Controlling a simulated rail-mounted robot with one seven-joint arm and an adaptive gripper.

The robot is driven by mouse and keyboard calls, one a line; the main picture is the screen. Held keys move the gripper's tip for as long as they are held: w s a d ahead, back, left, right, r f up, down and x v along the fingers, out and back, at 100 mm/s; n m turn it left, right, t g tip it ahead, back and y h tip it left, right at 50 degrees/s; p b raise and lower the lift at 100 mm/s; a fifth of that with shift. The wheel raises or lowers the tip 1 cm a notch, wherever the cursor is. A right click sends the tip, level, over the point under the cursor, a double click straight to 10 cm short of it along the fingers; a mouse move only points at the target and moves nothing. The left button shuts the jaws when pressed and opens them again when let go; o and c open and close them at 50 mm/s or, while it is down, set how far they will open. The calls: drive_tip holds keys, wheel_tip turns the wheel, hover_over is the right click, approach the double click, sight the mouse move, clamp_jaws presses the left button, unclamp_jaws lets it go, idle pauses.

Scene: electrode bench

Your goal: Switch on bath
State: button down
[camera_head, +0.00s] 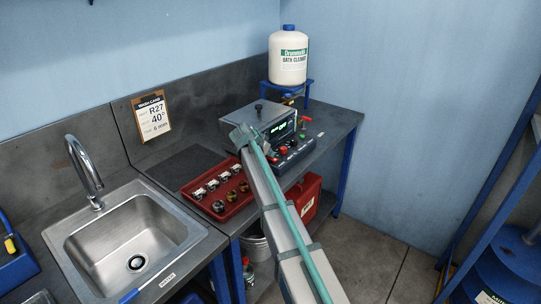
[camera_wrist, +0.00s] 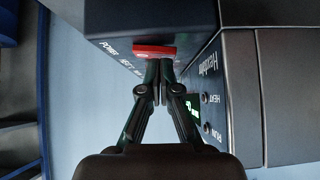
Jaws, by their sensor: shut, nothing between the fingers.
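The bath (camera_head: 252,116) is a grey metal box with a lidded top, standing on the bench at the back right. Its front panel shows at the right of the wrist view (camera_wrist: 228,85), with HEAT and RUN labels and a partly hidden lit green display (camera_wrist: 193,108). A dark panel marked POWER (camera_wrist: 120,18) adjoins it and bears a red switch (camera_wrist: 153,51). My gripper (camera_wrist: 160,66) is shut and empty, its fingertips at the red switch. I cannot tell whether they touch it. In the head view my arm hides part of the bath's front.
A red tray (camera_head: 198,203) with several small parts lies left of my arm. A sink (camera_head: 130,236) with a tall tap is at the left. A white bath cleaner bottle (camera_head: 288,62) stands on a blue stand behind the bath. A red bin (camera_head: 305,197) sits below the bench.

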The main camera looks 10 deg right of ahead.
drive_tip(key=shift+r, duration=0.65)
drive_tip(key=r, duration=0.3)
drive_tip(key=shift+s+d+p, duration=0.15)
drive_tip(key=shift+d+p, duration=0.05)
drive_tip(key=shift+p, duration=0.2)
drive_tip(key=b+v, duration=0.3)
drive_tip(key=v, duration=0.6)
drive_tip(key=shift+s+r, duration=0.2)
drive_tip(key=shift+s, duration=0.4)
drive_tip(key=shift+f, duration=0.1)
